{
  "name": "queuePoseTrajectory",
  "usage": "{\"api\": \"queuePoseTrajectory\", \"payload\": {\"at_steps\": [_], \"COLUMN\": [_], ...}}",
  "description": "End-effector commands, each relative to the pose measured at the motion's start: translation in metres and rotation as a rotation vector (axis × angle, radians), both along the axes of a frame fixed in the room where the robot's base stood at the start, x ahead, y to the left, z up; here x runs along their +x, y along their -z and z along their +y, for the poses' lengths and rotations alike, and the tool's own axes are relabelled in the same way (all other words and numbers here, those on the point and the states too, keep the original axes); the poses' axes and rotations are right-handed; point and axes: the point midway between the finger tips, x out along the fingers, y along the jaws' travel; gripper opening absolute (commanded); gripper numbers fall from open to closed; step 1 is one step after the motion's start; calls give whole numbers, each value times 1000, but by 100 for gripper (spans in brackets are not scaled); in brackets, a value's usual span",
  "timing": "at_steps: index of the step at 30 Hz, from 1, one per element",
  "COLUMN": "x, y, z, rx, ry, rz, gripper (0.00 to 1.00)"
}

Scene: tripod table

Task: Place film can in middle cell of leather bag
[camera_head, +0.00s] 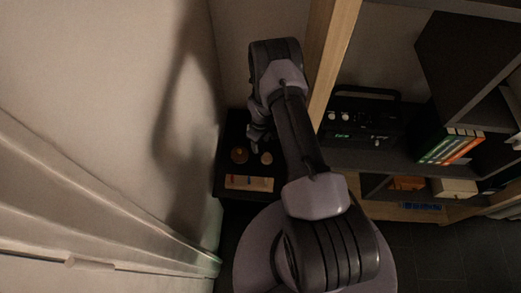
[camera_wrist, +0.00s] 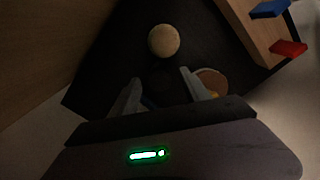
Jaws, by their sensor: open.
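My gripper (camera_wrist: 160,76) is open over a dark table (camera_head: 226,178), its two pale fingers apart. In the head view my gripper (camera_head: 257,140) is above the back part of this table. A very dark round shape (camera_wrist: 159,84) shows between the fingers in the wrist view. It may be the film can, but it is too dark to be sure, and I cannot tell whether the fingers touch it. I cannot make out a leather bag with cells for certain. A long tan piece (camera_head: 249,183) with red and blue parts lies along the table's front; its tan side (camera_wrist: 247,32) shows at upper right in the wrist view.
A cream round object (camera_wrist: 163,41) stands beyond the fingers. A brown round object (camera_wrist: 213,79) is close beside the right finger, partly hidden by it. A wall is left of the table; a wooden shelf post (camera_head: 334,65) and a black radio-like device (camera_head: 358,125) are right.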

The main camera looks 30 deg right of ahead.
Motion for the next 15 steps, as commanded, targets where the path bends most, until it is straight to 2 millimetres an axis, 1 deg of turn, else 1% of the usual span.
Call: {"api": "queuePoseTrajectory", "payload": {"at_steps": [1,3,5,10,12,14,15], "x": [-1,-1,-1,-1,-1,-1,-1], "y": [18,30,35,31,31,31,31], "z": [0,-1,-1,-1,-1,-1,-1], "rx": [1,0,-1,-1,-1,-1,-1], "ry": [1,0,1,1,1,1,1], "rz": [3,2,2,2,2,2,2], "gripper": [55,55,55,55,41,29,22]}}
